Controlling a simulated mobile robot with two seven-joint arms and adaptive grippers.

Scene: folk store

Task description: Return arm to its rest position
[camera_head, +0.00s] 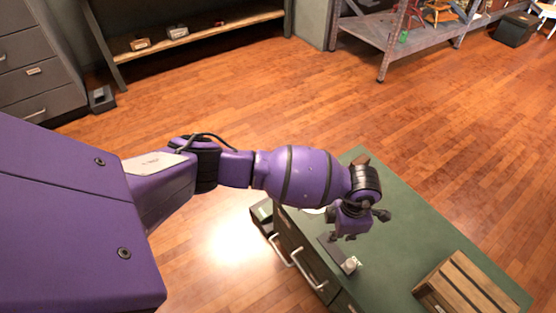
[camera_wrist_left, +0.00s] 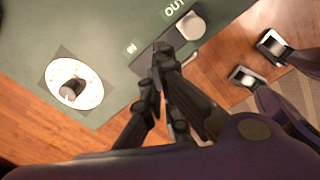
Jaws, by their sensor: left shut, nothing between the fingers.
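My left arm is purple and reaches in from the left in the head view. Its gripper (camera_head: 346,235) is above the green top of a cabinet (camera_head: 395,240). In the left wrist view the dark fingers of the left gripper (camera_wrist_left: 163,50) are together and empty. I cannot tell whether the fingertips touch the strip. My right gripper does not show.
A white round plate (camera_wrist_left: 58,72) with a dark item (camera_wrist_left: 71,89) lies on the green top. A wooden crate (camera_head: 468,283) stands at its front right. Shelves (camera_head: 200,32) and a metal rack (camera_head: 385,45) stand behind. The wooden floor between is clear.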

